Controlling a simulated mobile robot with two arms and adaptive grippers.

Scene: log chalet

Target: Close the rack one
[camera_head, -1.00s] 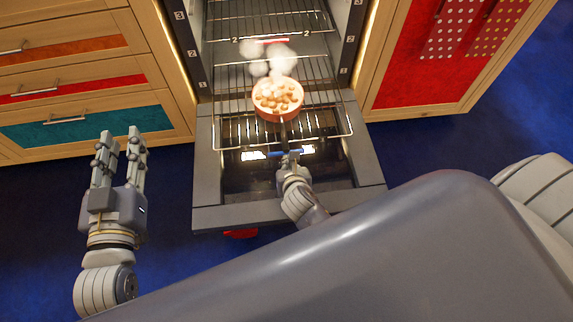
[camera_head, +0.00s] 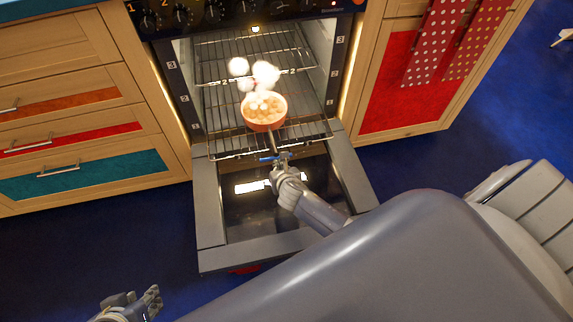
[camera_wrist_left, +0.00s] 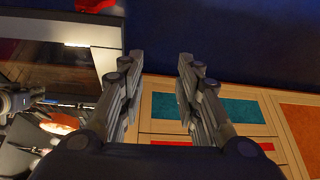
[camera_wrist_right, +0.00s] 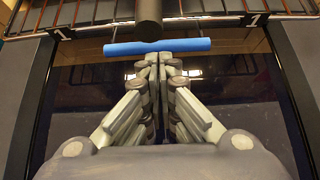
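Rack one (camera_head: 225,151), a wire rack, sticks partly out of the oven over the lowered door. A steaming orange pan (camera_head: 264,121) with round pieces in it stands on it, its dark handle pointing toward me. A blue bar (camera_wrist_right: 190,45) is at the rack's front, also visible in the head view (camera_head: 272,158). My right gripper (camera_wrist_right: 165,60) is shut, its fingertips right at the bar; contact is hard to tell. It also shows in the head view (camera_head: 283,163). My left gripper (camera_wrist_left: 161,58) is open and empty, low at the left in the head view (camera_head: 150,294).
The oven door (camera_head: 352,178) lies open below the rack. Rack two (camera_head: 222,75) is higher inside the oven. Drawers (camera_head: 85,175) stand to the left and a red-panelled cabinet (camera_head: 395,95) with dotted towels (camera_head: 432,45) to the right. The blue floor at left is clear.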

